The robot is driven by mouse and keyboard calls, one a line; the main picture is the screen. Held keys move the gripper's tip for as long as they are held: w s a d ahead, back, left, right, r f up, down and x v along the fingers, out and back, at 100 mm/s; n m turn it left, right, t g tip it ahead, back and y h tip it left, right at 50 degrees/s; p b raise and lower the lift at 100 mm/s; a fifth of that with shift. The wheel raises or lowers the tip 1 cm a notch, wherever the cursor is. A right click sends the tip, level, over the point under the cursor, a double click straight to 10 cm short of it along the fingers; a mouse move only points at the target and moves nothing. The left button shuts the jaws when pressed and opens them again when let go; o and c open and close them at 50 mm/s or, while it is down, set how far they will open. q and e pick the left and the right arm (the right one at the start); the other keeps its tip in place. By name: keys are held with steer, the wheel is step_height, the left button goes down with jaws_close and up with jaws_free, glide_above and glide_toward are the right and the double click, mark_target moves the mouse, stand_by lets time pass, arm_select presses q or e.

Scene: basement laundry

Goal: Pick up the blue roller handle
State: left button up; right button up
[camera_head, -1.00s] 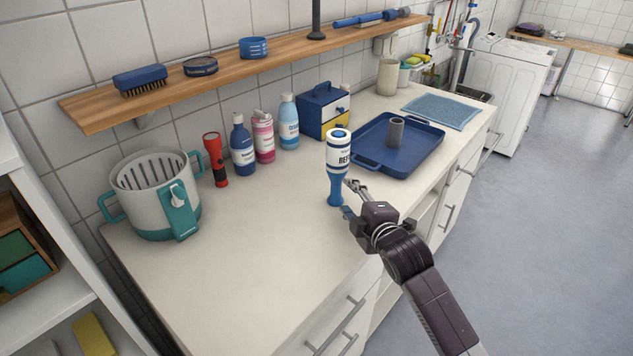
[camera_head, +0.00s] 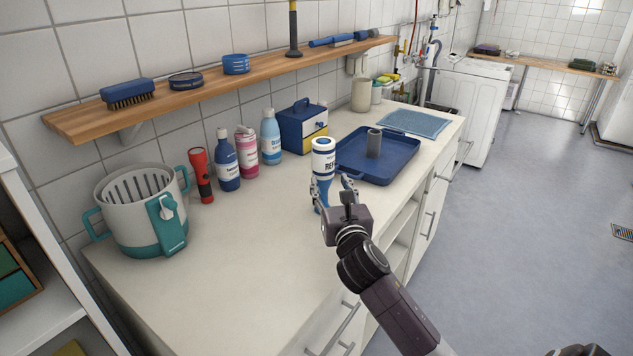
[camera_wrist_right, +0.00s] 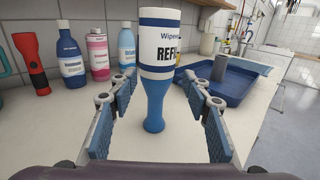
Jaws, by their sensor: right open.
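The roller stands upright on the counter, its white refill roll (camera_head: 323,153) with a blue band on top and its blue handle (camera_wrist_right: 155,108) below, narrow and flaring at the foot. My right gripper (camera_head: 331,183) is open, reaching in over the counter from the front. In the right wrist view its two padded fingers (camera_wrist_right: 161,80) stand on either side of the blue handle, with a visible gap on each side. In the head view the gripper partly hides the handle. My left gripper is not in view.
A blue tray (camera_head: 401,172) holding a grey cylinder (camera_head: 373,143) lies just behind and right. A white-teal bucket (camera_head: 125,220) stands left. The front counter is clear.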

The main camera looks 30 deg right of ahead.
mark_target(325, 176)
steer(key=x, duration=0.7)
steer(key=shift+w+a+p, duration=0.2)
steer(key=shift+p, duration=0.15)
jaws_close()
